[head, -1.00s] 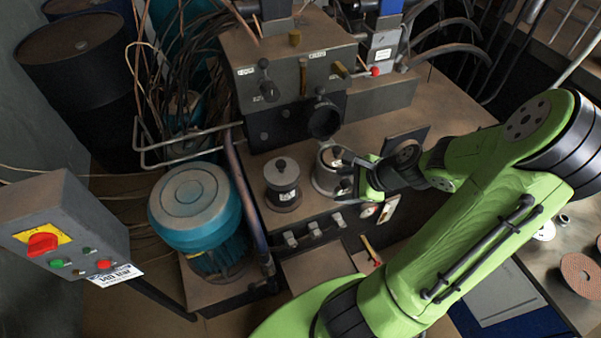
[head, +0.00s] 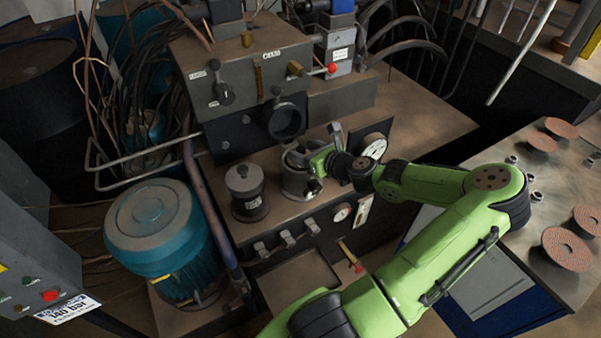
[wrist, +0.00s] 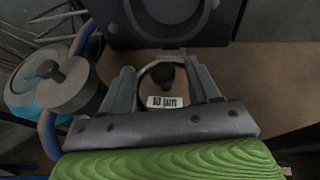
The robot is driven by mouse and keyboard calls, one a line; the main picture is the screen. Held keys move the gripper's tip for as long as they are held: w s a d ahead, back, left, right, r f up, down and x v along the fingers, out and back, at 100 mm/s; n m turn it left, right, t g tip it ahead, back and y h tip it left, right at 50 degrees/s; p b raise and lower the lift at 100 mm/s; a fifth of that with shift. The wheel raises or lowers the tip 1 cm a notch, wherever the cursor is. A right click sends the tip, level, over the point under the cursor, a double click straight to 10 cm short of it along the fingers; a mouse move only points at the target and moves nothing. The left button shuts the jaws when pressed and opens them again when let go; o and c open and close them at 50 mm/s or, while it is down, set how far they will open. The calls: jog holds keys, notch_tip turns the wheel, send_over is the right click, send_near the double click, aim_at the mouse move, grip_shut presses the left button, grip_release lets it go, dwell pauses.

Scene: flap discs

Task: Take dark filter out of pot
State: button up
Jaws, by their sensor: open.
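The pot (head: 296,184) is a pale metal cylinder on the brown bench, open at the top. In the wrist view its rim (wrist: 143,78) shows between my fingers. Inside is the dark filter, with a black knob (wrist: 164,74) on top and a white label (wrist: 163,101) that seems to read 10 µm. My gripper (head: 318,160) is at the top of the pot from the right. In the wrist view my gripper (wrist: 163,86) is open, one finger on each side of the filter. I cannot tell whether the fingers touch it or the pot.
A grey canister (head: 246,192) with a dark knob stands just left of the pot. Behind is a hydraulic block with a round black port (head: 286,121). A blue motor (head: 160,230) is at left, flap discs (head: 566,248) at right.

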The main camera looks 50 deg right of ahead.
aim_at(297, 148)
jog(key=b+x, duration=0.1)
jog(key=x, duration=0.3)
jog(key=shift+w+d+f, duration=0.15)
jog(key=shift+w+f, duration=0.05)
jog(key=shift+f, duration=0.1)
jog(key=shift+s, duration=0.1)
jog(key=shift+c, duration=0.5)
grip_shut()
jog(key=shift+r, duration=0.1)
